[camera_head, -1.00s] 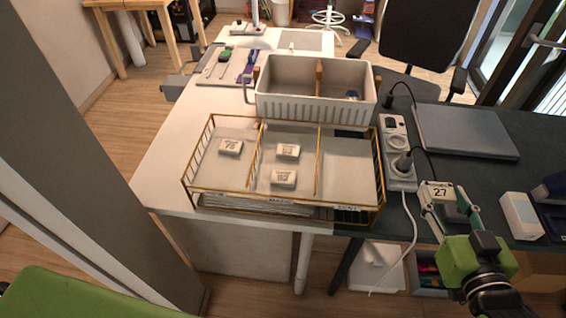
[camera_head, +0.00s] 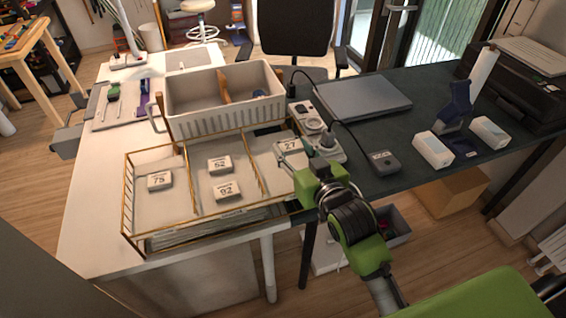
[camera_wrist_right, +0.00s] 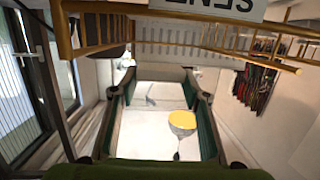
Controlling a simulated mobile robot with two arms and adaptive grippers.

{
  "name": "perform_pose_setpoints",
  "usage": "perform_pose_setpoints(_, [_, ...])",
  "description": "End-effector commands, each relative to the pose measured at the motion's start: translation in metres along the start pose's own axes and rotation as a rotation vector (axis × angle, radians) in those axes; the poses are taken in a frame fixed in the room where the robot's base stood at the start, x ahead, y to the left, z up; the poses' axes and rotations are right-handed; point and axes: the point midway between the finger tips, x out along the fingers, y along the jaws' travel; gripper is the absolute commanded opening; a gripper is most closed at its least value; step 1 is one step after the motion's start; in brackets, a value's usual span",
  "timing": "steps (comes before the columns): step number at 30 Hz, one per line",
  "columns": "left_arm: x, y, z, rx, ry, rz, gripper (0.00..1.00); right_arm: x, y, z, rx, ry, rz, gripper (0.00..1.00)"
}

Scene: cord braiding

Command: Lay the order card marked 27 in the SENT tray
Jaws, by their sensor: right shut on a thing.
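My right gripper (camera_head: 297,166) is shut on the white order card marked 27 (camera_head: 290,146). In the head view the card overlaps the right-hand compartment of the wire-framed tray (camera_head: 267,166), near its right side; its height above the floor of that compartment is unclear. Card 75 (camera_head: 160,180) lies in the left compartment. Card 52 (camera_head: 220,165) and card 92 (camera_head: 227,190) lie in the middle one. My left gripper is out of view.
A white divided bin (camera_head: 215,122) stands behind the tray. A power strip (camera_head: 316,126) with plugs lies to its right, beside a closed laptop (camera_head: 362,97). A small dark box (camera_head: 385,163) and white boxes (camera_head: 433,150) are farther right.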

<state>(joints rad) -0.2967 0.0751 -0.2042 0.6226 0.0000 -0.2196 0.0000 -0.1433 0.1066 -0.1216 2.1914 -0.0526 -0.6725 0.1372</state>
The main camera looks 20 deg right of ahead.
Motion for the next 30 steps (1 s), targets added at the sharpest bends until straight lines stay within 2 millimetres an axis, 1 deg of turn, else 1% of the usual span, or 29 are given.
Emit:
perform_pose_setpoints(1, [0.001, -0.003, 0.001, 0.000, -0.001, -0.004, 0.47, 0.009, -0.003, 0.009, 0.001, -0.002, 0.001, 0.33])
perform_pose_setpoints(6, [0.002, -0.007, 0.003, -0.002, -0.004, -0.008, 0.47, 0.026, -0.010, 0.023, 0.000, 0.002, 0.001, 0.33])
perform_pose_setpoints(11, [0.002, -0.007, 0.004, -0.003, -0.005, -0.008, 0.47, 0.035, -0.015, 0.032, 0.001, 0.001, 0.000, 0.33])
perform_pose_setpoints(15, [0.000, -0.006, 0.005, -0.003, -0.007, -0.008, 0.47, 0.039, -0.015, 0.053, -0.001, -0.001, 0.000, 0.33])
perform_pose_setpoints(17, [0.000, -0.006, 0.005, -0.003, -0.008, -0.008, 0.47, 0.040, -0.014, 0.058, -0.001, 0.000, 0.001, 0.33])
perform_pose_setpoints(19, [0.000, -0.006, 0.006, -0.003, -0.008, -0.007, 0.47, 0.040, -0.014, 0.061, -0.001, 0.002, 0.001, 0.33])
perform_pose_setpoints(26, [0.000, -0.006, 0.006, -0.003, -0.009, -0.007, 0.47, 0.040, -0.014, 0.061, -0.001, 0.002, 0.001, 0.33])
perform_pose_setpoints(30, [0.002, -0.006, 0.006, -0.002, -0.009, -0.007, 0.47, 0.041, -0.014, 0.065, -0.001, 0.002, 0.001, 0.33])
